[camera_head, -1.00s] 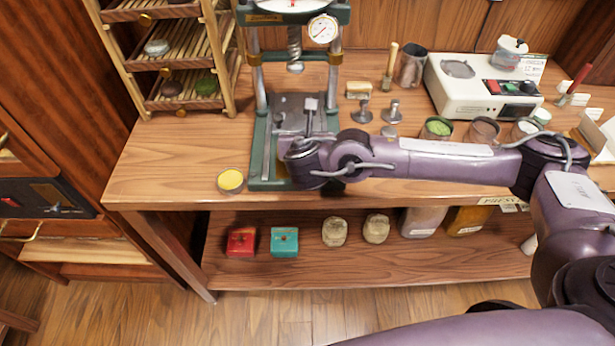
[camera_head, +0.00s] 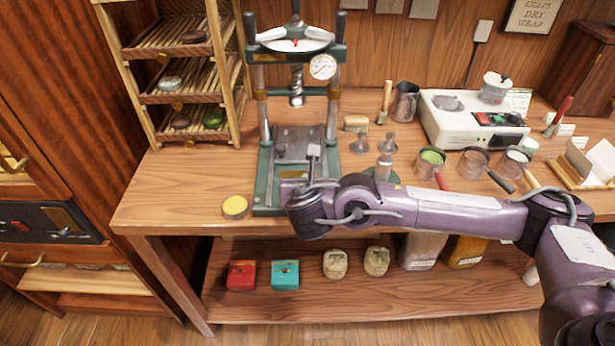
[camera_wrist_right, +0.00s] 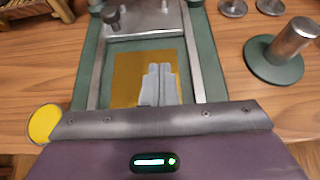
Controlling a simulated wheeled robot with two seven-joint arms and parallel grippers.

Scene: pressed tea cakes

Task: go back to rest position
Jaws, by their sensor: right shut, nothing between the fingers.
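My right gripper (camera_head: 314,153) is over the front part of the green screw press (camera_head: 262,180) on the wooden bench. Its fingers (camera_wrist_right: 158,84) are together and empty in the right wrist view. There they appear over a brass-coloured plate (camera_wrist_right: 130,75) in the press base; how far above it, I cannot tell. My right arm reaches in from the right, across the bench's front edge. My left gripper is not in view.
A yellow-topped tin (camera_head: 235,207) stands left of the press. Metal cups, including one of green tea (camera_head: 430,160), stand on the right near a white scale (camera_head: 470,120). A bamboo rack (camera_head: 185,85) is at left. Red (camera_head: 242,274) and teal (camera_head: 285,274) boxes are on the lower shelf.

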